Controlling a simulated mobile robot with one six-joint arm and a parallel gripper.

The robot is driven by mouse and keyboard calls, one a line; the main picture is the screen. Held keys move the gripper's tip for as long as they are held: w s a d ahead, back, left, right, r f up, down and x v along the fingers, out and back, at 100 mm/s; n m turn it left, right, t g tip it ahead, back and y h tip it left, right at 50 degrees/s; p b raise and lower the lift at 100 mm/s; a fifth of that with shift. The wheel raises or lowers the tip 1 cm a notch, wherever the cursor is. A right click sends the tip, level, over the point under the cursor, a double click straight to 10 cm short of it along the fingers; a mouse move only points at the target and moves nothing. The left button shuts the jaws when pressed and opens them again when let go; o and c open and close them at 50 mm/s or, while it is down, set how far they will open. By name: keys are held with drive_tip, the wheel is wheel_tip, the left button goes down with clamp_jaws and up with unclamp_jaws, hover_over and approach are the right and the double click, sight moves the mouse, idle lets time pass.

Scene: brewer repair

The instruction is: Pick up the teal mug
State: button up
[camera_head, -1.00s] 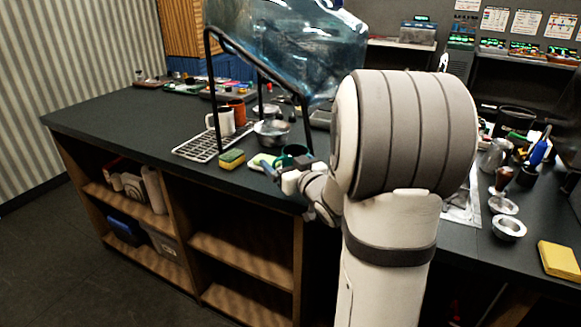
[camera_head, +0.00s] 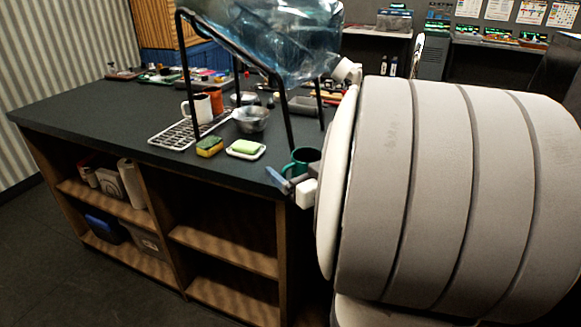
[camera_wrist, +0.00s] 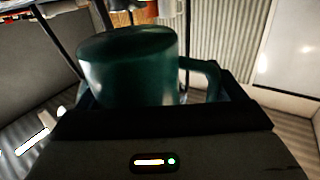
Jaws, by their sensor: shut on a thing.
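The teal mug (camera_head: 303,160) is at the front edge of the dark counter in the head view, partly hidden by my arm. My gripper (camera_head: 290,182) is at the mug, shut on it. In the wrist view the mug (camera_wrist: 130,68) stands upright between the fingers of my gripper (camera_wrist: 165,100), its handle to the right. Its lower part is hidden behind the gripper body. I cannot tell whether its base touches the counter.
A soap dish (camera_head: 246,155) with green soap, a sponge (camera_head: 209,147), a metal bowl (camera_head: 251,119), a white mug (camera_head: 197,108) and a drying rack (camera_head: 180,133) lie to the left. A black stand (camera_head: 283,105) holds a large water bottle (camera_head: 270,35) just behind.

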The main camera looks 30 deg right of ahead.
drive_tip(key=shift+s+d+b, duration=0.15)
drive_tip(key=shift+s+b, duration=0.75)
drive_tip(key=shift+s, duration=0.3)
drive_tip(key=shift+s+d+b, duration=0.1)
drive_tip(key=shift+s+b, duration=0.8)
drive_tip(key=shift+s, duration=0.3)
drive_tip(key=shift+s, duration=0.1)
idle(0.9)
